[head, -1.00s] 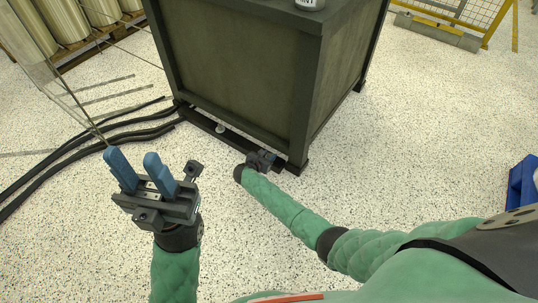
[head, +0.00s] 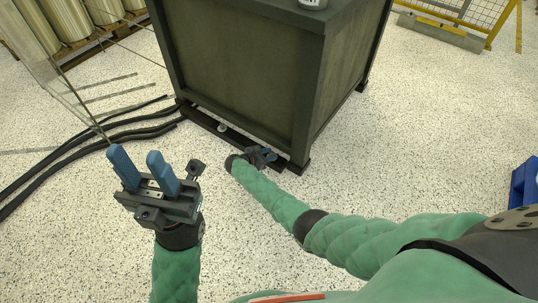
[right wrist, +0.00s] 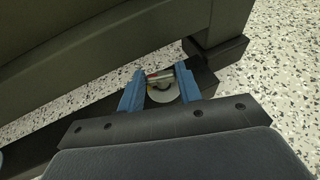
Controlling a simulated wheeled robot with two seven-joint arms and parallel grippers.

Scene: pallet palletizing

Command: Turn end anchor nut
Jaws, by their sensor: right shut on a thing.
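The end anchor nut (right wrist: 160,76) shows in the right wrist view as a small metallic piece with a red mark, above a pale round washer (right wrist: 163,94). It sits on the dark rail along the foot of the big dark crate. My right gripper (right wrist: 159,84) has its blue fingers on either side of the nut, shut on it. In the head view my right gripper (head: 270,154) is low at the crate's near bottom corner, where the nut is hidden. My left gripper (head: 134,153) is raised over the floor at left, open and empty.
The dark crate (head: 240,80) stands ahead, with a pale round fitting (head: 221,128) further left on its bottom rail (head: 205,121). Black cables (head: 130,136) lie on the floor at left. A yellow barrier (head: 460,30) stands back right. The floor at right is mostly clear.

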